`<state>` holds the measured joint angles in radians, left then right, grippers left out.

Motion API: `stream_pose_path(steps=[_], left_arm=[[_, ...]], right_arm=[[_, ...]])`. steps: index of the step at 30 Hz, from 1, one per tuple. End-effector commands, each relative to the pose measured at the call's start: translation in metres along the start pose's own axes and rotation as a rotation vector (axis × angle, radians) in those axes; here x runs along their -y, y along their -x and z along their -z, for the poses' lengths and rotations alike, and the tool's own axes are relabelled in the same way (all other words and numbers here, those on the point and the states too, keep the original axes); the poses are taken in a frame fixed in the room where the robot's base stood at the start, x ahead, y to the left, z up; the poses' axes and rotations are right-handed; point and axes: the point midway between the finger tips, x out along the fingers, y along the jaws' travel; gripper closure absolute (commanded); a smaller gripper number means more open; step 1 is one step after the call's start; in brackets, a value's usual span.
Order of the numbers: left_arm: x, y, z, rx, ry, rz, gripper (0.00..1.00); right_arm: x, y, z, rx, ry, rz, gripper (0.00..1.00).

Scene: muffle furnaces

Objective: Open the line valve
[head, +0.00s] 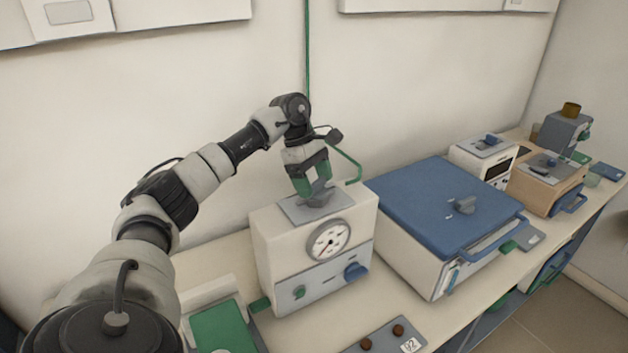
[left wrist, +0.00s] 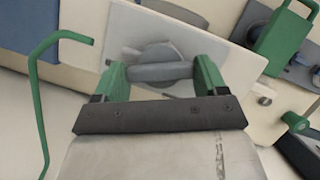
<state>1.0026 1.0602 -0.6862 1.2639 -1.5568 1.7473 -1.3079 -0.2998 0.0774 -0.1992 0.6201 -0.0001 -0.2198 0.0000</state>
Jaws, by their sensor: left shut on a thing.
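A white box with a round dial gauge (head: 328,239) stands on the bench. On its top, a grey valve handle (head: 318,199) sits on a flat grey plate (head: 293,211). My left gripper (head: 313,186) points down from above with its green fingers shut on this handle. In the left wrist view the grey bar of the handle (left wrist: 158,72) lies between the two green fingers, over a round base. The fingers and wrist hide part of the handle in the head view. My right gripper is in neither view.
A blue-lidded box (head: 437,205) stands close to the right of the gauge box. A green pipe (head: 307,50) runs down the wall behind my left arm. A green-topped device (head: 224,328) is at the left, and a grey panel with brown knobs (head: 382,338) lies in front.

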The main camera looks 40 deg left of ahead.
Motion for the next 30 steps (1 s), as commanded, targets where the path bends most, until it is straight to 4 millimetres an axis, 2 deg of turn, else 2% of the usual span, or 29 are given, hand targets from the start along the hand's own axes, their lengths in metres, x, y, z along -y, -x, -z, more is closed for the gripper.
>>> stream_pose_path(steps=[6, 15, 30], left_arm=[[-0.0023, 0.0028, -0.001, 0.003, -0.171, 0.063, 0.51], [-0.003, 0.0029, -0.001, 0.0, -0.335, 0.129, 0.51], [-0.0031, 0.0032, -0.001, -0.001, -0.41, 0.16, 0.51]], right_arm=[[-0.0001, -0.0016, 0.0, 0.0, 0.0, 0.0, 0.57], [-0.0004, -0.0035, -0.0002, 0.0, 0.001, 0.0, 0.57], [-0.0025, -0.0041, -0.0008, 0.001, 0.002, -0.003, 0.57]])
